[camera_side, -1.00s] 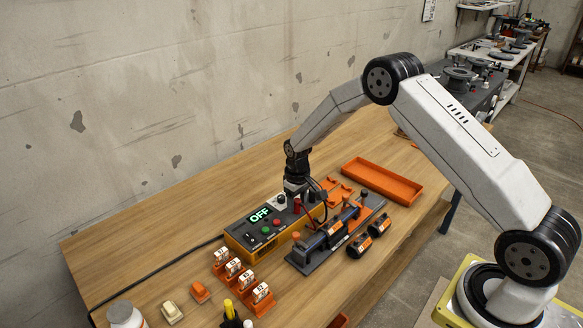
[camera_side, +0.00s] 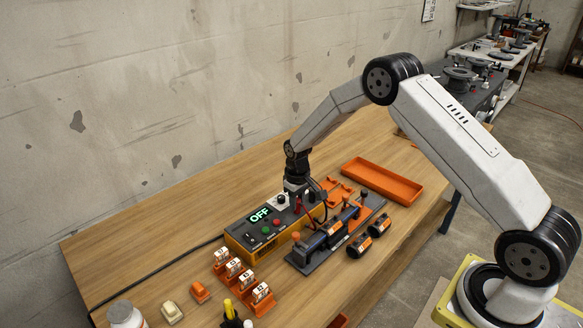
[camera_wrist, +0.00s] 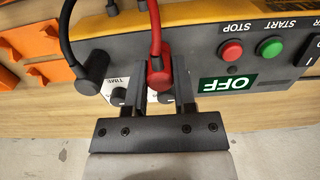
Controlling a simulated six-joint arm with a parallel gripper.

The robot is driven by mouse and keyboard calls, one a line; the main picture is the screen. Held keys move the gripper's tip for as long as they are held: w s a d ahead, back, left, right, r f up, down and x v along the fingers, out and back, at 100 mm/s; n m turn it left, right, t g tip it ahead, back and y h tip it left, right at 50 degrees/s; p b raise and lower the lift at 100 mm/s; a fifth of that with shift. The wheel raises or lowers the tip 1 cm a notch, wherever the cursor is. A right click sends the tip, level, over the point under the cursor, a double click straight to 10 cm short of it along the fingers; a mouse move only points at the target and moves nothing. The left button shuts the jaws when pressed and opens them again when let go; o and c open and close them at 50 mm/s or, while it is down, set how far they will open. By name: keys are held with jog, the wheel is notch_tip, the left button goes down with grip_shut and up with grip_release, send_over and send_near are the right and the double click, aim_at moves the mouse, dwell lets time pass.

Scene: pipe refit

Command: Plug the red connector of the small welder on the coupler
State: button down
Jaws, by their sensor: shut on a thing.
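The small welder (camera_side: 262,235) is a yellow and dark box on the table, its display reading OFF. In the wrist view, the red connector (camera_wrist: 157,70) with its red cable sits between the fingertips of my gripper (camera_wrist: 160,82), which is shut on it. In the side view, my gripper (camera_side: 297,190) is at the welder's far right end. The wrist view shows the connector over the welder's panel; whether it touches the panel is unclear. The coupler (camera_side: 335,227) appears to be the labelled dark piece on the pipe in the grey clamp, in front of the welder.
A black plug (camera_wrist: 93,66) with a black cable is beside my gripper. An orange tray (camera_side: 383,181) lies behind the clamp. Several labelled orange holders (camera_side: 241,275) stand at the left. The table's back left is clear.

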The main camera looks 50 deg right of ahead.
jog(key=shift+r, duration=0.25)
jog(key=shift+r, duration=0.3)
jog(key=shift+r, duration=0.4)
jog(key=shift+r, duration=0.3)
jog(key=shift+r, duration=0.4)
jog(key=shift+r, duration=0.9)
